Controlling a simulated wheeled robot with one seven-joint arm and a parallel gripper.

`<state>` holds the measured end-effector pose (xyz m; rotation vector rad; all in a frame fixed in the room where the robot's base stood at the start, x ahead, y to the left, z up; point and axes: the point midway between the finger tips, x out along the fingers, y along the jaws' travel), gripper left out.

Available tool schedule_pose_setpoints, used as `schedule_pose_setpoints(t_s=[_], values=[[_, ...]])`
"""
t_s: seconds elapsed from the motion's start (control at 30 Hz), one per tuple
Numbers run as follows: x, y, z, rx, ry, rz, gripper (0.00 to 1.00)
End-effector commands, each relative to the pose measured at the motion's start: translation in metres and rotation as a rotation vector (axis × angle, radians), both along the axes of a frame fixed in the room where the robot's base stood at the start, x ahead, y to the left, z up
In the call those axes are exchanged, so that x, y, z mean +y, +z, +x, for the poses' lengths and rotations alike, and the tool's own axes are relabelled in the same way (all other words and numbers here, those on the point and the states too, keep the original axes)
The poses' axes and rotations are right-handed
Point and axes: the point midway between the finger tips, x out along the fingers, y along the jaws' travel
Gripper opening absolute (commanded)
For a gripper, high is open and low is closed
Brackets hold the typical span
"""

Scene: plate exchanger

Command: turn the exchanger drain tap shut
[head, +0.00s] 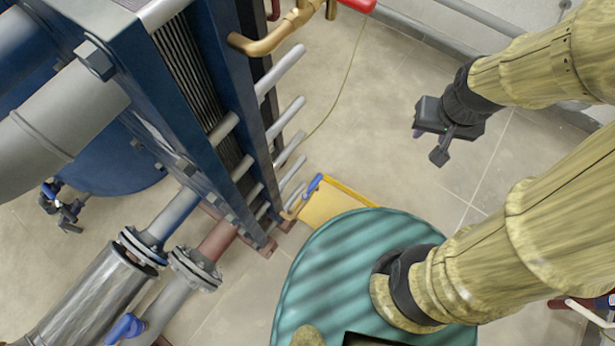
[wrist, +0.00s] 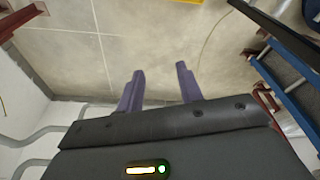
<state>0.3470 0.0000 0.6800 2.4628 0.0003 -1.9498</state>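The blue plate exchanger (head: 215,90) fills the left of the head view. A small brass tap with a blue lever (head: 314,186) sits low at its foot, beside a yellow tray (head: 328,205); it looks like the drain tap. Its exact lever angle is hard to tell. My gripper (head: 428,146) hangs over bare floor to the upper right of that tap, well apart from it. In the wrist view its two purple fingers (wrist: 160,84) stand apart with nothing between them. The tap is not visible in the wrist view; part of the exchanger frame (wrist: 290,65) shows at right.
A brass pipe (head: 262,44) with a red handle (head: 358,5) juts out at the top. Flanged pipes (head: 195,268) and another blue handle (head: 125,328) are at lower left. A thin hose (head: 340,95) crosses the floor. Floor between gripper and exchanger is mostly clear.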

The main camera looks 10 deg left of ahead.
Motion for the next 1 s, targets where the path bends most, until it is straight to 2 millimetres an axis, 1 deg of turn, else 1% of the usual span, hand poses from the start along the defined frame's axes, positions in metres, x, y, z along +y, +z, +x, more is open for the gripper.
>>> schedule_pose_setpoints(t_s=[0.33,0.4,0.47,0.57,0.63,0.77,0.87,1.0], values=[[0.0,0.0,0.0,0.0,-0.001,0.0,0.36],[0.0,0.0,0.0,0.0,-0.001,0.0,0.41],[0.001,-0.001,0.001,0.004,-0.003,0.002,0.41],[0.005,-0.004,0.008,0.022,-0.011,0.011,0.41],[0.01,-0.009,0.016,0.046,-0.024,0.022,0.41],[0.029,-0.025,0.037,0.117,-0.064,0.052,0.41],[0.048,-0.044,0.055,0.183,-0.103,0.077,0.41],[0.078,-0.075,0.074,0.28,-0.16,0.101,0.41]])
